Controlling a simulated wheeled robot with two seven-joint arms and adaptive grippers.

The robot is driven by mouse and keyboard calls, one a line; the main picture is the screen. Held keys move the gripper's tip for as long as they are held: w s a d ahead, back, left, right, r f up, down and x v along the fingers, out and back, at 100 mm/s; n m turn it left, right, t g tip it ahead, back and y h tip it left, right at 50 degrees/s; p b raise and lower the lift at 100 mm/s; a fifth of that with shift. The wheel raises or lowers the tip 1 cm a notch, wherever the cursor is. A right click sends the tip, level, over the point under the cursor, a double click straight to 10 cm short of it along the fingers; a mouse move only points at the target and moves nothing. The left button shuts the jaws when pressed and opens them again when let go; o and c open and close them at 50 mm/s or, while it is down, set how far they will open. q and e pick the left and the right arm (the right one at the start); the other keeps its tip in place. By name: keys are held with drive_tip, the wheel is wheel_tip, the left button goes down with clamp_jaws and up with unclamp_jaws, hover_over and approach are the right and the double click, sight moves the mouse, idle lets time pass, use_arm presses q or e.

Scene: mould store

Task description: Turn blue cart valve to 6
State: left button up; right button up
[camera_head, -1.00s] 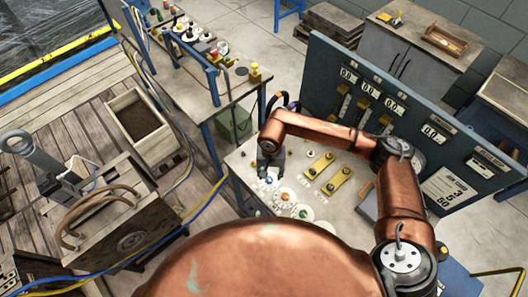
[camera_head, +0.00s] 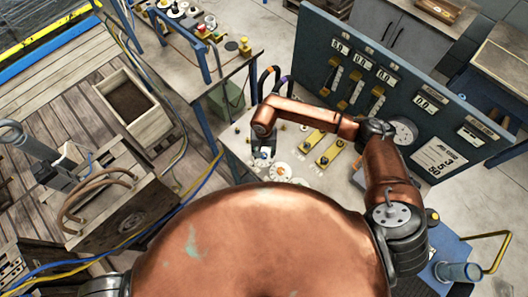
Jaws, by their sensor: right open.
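A pale control desk (camera_head: 235,142) stands in the middle, with white round dials along its front edge. My right gripper (camera_head: 262,161) points down at the leftmost dial, where a small blue spot shows between its fingers. I take this for the blue cart valve (camera_head: 262,163), but the gripper covers most of it and its number cannot be read. The gripper is open; whether it touches the knob cannot be told. A white dial with an orange knob (camera_head: 281,172) is just to the right. My copper body hides the desk's front edge. My left gripper is not in view.
Behind the desk is a blue panel (camera_head: 425,65) with readouts, yellow sliders and a round gauge (camera_head: 403,132). Two yellow plates (camera_head: 329,152) lie right of the gripper. A wooden planter (camera_head: 150,123) and a machine (camera_head: 125,205) with a brown hose stand left.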

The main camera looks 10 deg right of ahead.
drive_tip(key=shift+s+r, duration=0.1)
drive_tip(key=shift+s, duration=0.15)
drive_tip(key=shift+w, duration=0.3)
drive_tip(key=c, duration=0.5)
drive_tip(key=shift+s, duration=0.2)
drive_tip(key=c, duration=0.4)
clamp_jaws()
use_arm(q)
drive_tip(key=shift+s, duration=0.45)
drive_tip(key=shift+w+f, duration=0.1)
